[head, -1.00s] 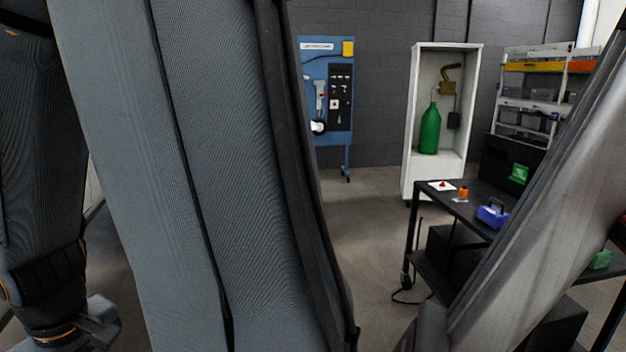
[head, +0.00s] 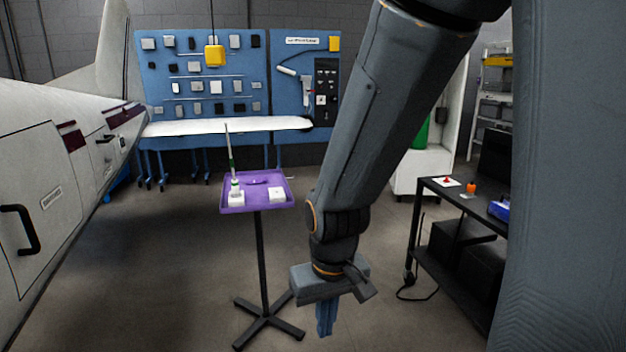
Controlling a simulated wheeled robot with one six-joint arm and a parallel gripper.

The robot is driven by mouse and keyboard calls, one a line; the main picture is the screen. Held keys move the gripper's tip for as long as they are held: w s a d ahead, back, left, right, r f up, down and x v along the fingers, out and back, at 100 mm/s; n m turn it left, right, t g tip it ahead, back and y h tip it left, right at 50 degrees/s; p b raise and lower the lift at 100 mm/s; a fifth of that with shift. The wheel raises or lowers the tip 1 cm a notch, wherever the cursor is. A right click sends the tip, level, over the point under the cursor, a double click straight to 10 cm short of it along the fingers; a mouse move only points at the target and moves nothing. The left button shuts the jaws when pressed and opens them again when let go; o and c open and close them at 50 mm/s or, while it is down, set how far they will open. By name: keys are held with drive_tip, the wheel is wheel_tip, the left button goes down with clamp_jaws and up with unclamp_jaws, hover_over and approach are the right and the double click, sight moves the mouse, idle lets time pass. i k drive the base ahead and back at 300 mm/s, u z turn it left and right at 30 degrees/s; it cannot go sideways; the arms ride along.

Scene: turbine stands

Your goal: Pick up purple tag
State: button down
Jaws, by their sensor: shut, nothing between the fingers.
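A purple tray (head: 285,197) stands on a thin black post with a cross-shaped foot, left of centre. A small purple item (head: 259,182) lies on it, perhaps the purple tag; it is too small and too close to the tray's colour to be sure. My gripper (head: 325,333) points down, its blue fingers together with nothing visible between them. In the picture it is right of the tray's post and lower than the tray, clear of it.
On the tray stand a slim green-and-white upright item (head: 233,180) and a white block (head: 277,194). A white fuselage (head: 45,200) fills the left. A black cart (head: 455,200) stands right. Blue panels (head: 175,95) and a white bench (head: 225,126) are behind. Floor between is clear.

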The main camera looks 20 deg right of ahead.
sight(263, 181)
drive_tip(key=z, duration=0.6)
drive_tip(key=i, duration=2.85)
drive_tip(key=u, duration=0.7)
